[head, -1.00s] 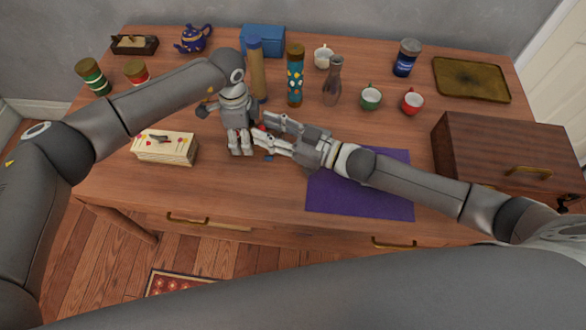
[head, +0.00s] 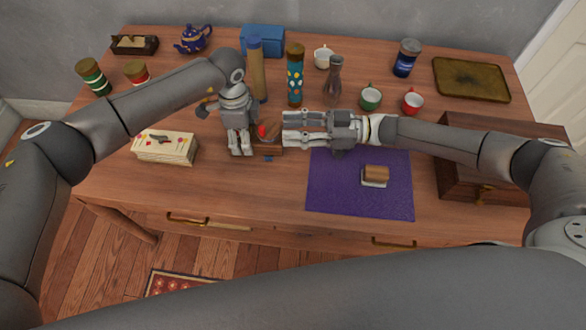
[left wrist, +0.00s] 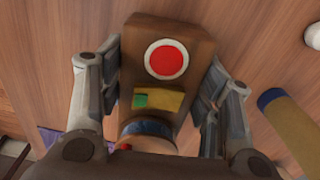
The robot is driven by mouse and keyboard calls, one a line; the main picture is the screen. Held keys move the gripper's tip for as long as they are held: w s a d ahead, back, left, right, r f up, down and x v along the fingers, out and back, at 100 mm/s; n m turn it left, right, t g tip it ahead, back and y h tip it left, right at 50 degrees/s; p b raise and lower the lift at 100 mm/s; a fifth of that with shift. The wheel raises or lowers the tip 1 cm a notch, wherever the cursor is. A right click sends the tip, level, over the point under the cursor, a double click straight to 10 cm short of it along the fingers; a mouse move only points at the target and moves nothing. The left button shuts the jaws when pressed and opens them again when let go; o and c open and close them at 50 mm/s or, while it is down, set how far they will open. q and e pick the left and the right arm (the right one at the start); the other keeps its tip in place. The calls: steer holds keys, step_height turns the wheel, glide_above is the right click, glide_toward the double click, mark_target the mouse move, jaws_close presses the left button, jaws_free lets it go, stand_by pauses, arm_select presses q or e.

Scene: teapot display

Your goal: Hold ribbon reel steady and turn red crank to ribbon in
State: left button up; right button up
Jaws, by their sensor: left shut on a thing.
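The ribbon reel, a brown wooden block (left wrist: 150,32) with a round red face (left wrist: 168,60), lies between the fingers of my left gripper (left wrist: 163,75) in the left wrist view. A small yellow and green strip (left wrist: 155,100) shows below the red face. In the head view my left gripper (head: 240,147) points down and is shut on the reel (head: 268,148), partly hiding it. A red part (head: 263,132), perhaps the crank, shows at its top. My right gripper (head: 285,128) is open, its fingers apart, just right of the red part; I cannot tell whether it touches.
A purple mat (head: 335,195) lies to the right, with a small wood-topped block (head: 376,173) on it. A cream box (head: 165,148) stands at left. Tall bottles (head: 295,85) stand behind the grippers. A wooden chest (head: 458,140) is at right. The front middle is clear.

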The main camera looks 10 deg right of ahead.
steer(key=d, duration=0.3)
steer(key=s+d, duration=0.1)
steer(key=d, duration=0.3)
steer(key=shift+s, duration=0.2)
steer(key=s+a+r+n+g+h, duration=0.4)
steer(key=s+a+n+g+h, duration=0.4)
steer(key=n, duration=1.2)
steer(key=shift+s+a+n+g, duration=0.3)
steer(key=shift+s+a+g, duration=0.75)
steer(key=shift+s, duration=0.9)
steer(key=shift+d+r, duration=0.1)
